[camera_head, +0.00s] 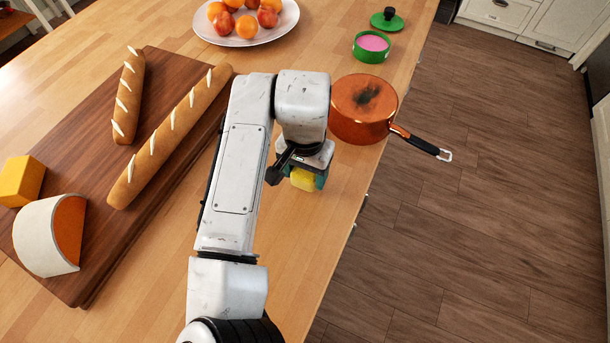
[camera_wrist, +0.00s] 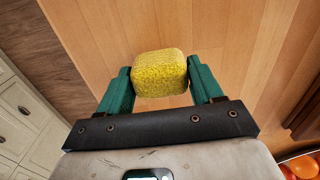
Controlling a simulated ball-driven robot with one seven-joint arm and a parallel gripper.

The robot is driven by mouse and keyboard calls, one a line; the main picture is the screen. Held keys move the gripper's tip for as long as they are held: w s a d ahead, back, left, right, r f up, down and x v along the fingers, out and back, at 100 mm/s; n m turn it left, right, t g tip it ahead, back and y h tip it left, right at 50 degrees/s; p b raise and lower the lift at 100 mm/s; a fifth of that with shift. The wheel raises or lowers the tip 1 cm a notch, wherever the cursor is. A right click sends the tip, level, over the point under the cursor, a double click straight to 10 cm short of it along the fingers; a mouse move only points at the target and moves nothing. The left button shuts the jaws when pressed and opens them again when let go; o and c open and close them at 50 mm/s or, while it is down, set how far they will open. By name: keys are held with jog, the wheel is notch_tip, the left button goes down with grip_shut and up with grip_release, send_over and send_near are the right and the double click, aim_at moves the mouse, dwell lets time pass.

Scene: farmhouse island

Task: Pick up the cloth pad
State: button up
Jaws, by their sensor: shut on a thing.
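The cloth pad (camera_wrist: 160,73) is a yellow, textured, rounded block. In the wrist view it sits between the two green fingers of my gripper (camera_wrist: 161,84), which is shut on it. In the head view the yellow pad (camera_head: 303,179) shows at the end of my arm, below the wrist, with my gripper (camera_head: 305,178) around it. The upper part of the pad is hidden there by the gripper. I cannot tell whether the pad touches the wooden island top (camera_head: 290,240) or is a little above it.
A copper pan (camera_head: 362,112) stands just right of my gripper, its handle past the island's edge. A cutting board (camera_head: 95,255) with two baguettes (camera_head: 172,135) and cheeses lies left. A fruit plate (camera_head: 245,36) and a green tin (camera_head: 371,47) are at the back.

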jog(key=s+d+r+b, duration=0.1)
jog(key=s+d+r, duration=0.5)
jog(key=s+r, duration=0.5)
jog(key=shift+s, duration=0.8)
jog(key=shift+d, duration=0.1)
